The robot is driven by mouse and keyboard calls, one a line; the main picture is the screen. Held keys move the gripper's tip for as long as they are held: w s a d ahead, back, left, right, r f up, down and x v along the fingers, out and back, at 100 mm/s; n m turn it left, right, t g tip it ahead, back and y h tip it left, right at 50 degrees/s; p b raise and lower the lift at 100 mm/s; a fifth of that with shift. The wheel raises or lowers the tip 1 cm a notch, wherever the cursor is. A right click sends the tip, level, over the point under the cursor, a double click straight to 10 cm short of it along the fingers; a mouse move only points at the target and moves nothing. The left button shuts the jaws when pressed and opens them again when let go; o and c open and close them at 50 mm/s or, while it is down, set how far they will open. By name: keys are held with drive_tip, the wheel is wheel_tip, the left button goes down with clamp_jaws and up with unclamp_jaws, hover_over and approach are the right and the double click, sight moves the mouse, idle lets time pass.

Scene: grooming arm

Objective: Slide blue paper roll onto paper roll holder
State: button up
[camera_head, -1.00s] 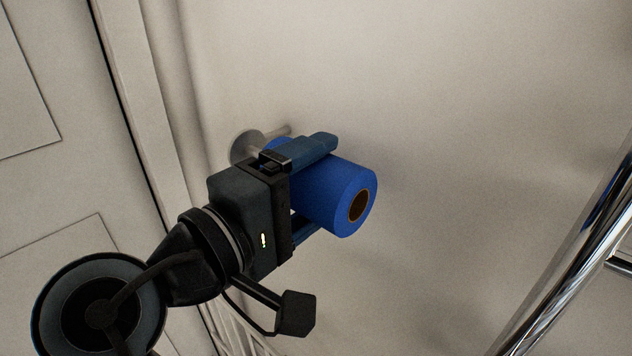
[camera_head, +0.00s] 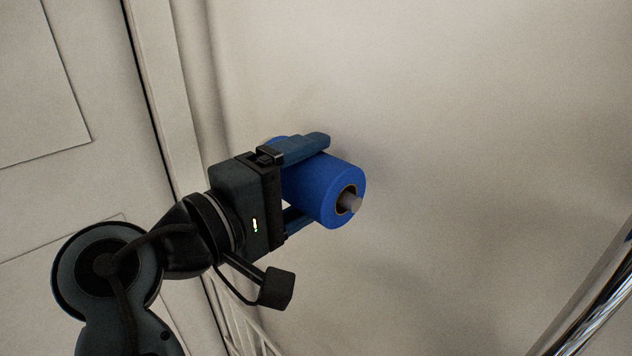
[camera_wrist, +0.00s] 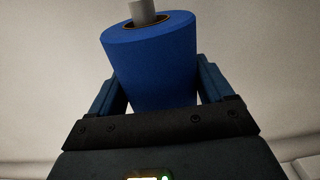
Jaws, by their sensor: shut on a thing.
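The blue paper roll (camera_head: 325,190) is between the two fingers of my gripper (camera_head: 312,180), which is shut on it. The paper roll holder (camera_head: 353,203) shows as a grey rod end sticking out of the roll's brown core, so the roll is around the rod. The holder's wall plate is hidden behind the roll and my gripper. In the wrist view the blue roll (camera_wrist: 152,62) stands between the fingers of my gripper (camera_wrist: 155,90), and the holder's grey rod (camera_wrist: 142,10) comes out of its core.
A pale wall (camera_head: 450,120) lies behind the roll. A panelled door (camera_head: 60,150) and its frame are at the left. A chrome rail (camera_head: 590,295) runs along the lower right. The space between the roll and the rail is clear.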

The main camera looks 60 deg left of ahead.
drive_tip(key=shift+a, duration=0.25)
drive_tip(key=shift+f, duration=0.35)
drive_tip(key=o, duration=1.4)
drive_tip(key=shift+c, duration=0.2)
drive_tip(key=shift+s, duration=0.1)
drive_tip(key=v, duration=0.7)
drive_tip(key=shift+s+b, duration=0.3)
drive_tip(key=shift+s, duration=0.05)
drive_tip(key=shift+d+f, duration=0.1)
